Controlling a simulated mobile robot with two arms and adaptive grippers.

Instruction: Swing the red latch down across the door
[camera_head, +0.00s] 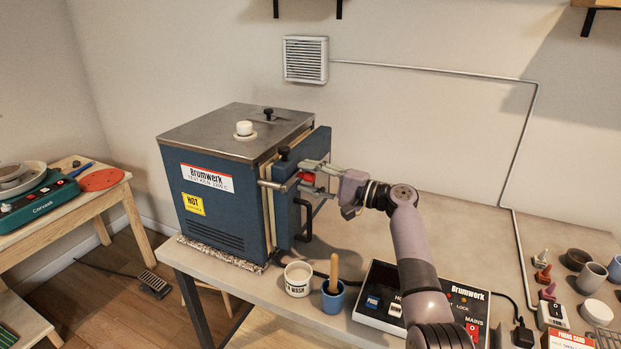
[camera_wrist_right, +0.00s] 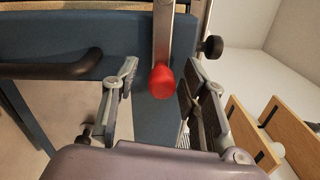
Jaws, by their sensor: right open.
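The blue kiln (camera_head: 215,200) stands on the table with its blue door (camera_head: 289,200) on the right side; I cannot tell whether the door is fully closed. The latch's red grip (camera_head: 308,178) is at my right gripper (camera_head: 318,172), partly hidden by its fingers. In the right wrist view, the red grip (camera_wrist_right: 162,82) ends a grey metal latch bar (camera_wrist_right: 163,35). My open right gripper (camera_wrist_right: 160,76) has one finger on each side of the grip, with a visible gap on the left. The black door handle (camera_head: 305,220) is below. My left gripper is out of view.
A white cup (camera_head: 298,280) and a blue cup (camera_head: 333,297) with a wooden-handled tool stand before the kiln. A control box (camera_head: 380,297) lies under my right arm. Several small pots and cones crowd the table's right end. The table behind my arm is clear.

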